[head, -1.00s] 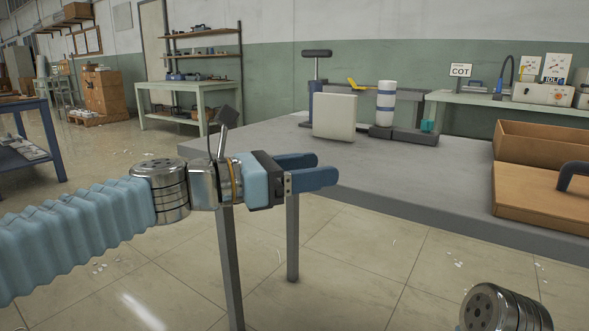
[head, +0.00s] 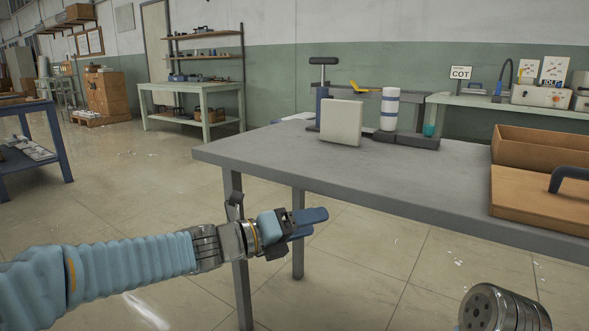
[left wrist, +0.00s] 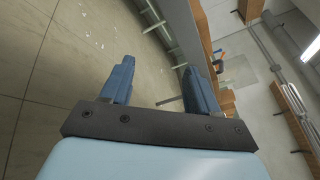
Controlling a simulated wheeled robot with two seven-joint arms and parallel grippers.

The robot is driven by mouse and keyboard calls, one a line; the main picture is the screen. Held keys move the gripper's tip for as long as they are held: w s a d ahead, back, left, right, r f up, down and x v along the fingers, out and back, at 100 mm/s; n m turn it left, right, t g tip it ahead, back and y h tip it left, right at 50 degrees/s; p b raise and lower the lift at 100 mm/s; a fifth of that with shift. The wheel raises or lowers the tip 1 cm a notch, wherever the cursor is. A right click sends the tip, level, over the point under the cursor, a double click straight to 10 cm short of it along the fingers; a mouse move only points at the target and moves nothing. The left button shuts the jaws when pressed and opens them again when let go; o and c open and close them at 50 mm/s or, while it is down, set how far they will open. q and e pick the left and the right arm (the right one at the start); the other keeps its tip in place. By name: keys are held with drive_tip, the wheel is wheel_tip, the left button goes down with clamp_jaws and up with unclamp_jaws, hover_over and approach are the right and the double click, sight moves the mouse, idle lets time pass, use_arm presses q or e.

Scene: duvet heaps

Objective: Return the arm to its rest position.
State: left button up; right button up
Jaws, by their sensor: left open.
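My left gripper (head: 309,222) has blue fingers and reaches in from the left on a pale blue sleeved arm. It is below the level of the grey tabletop (head: 330,165), in front of the table's left legs. In the left wrist view its two blue fingers (left wrist: 158,82) stand apart with nothing between them. A metal cylindrical part of my right arm (head: 503,310) shows at the bottom right, but the right gripper is out of view.
On the table stand a pale box (head: 341,122), a white-and-blue cylinder (head: 389,110), a teal container (head: 430,122) and a brown open box (head: 545,155). A blue bench (head: 45,140) is at the left.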

use_arm(q)
drive_tip(key=w+a+f+n+y+p, duration=0.1)
drive_tip(key=a+f+n+y+p, duration=0.15)
drive_tip(key=f+n, duration=0.9)
drive_tip(key=a+f+n+y+p, duration=0.2)
drive_tip(key=a+f+n+y, duration=0.2)
drive_tip(key=f+n, duration=0.8)
drive_tip(key=s+a+f+n+g+y+p, duration=0.2)
drive_tip(key=s+a+f+n+g, duration=0.1)
drive_tip(key=s+f+n, duration=0.5)
drive_tip(key=s+a+f+n+g+y+p, duration=0.1)
drive_tip(key=s+a+f+n+g, duration=0.3)
drive_tip(key=s+f+n, duration=0.4)
drive_tip(key=s+f+y, duration=0.1)
drive_tip(key=s+f, duration=0.5)
drive_tip(key=s, duration=0.2)
drive_tip(key=shift+s+a+f+g+p, duration=0.2)
drive_tip(key=shift+a+f+g+p, duration=0.05)
drive_tip(key=shift+g+p, duration=0.15)
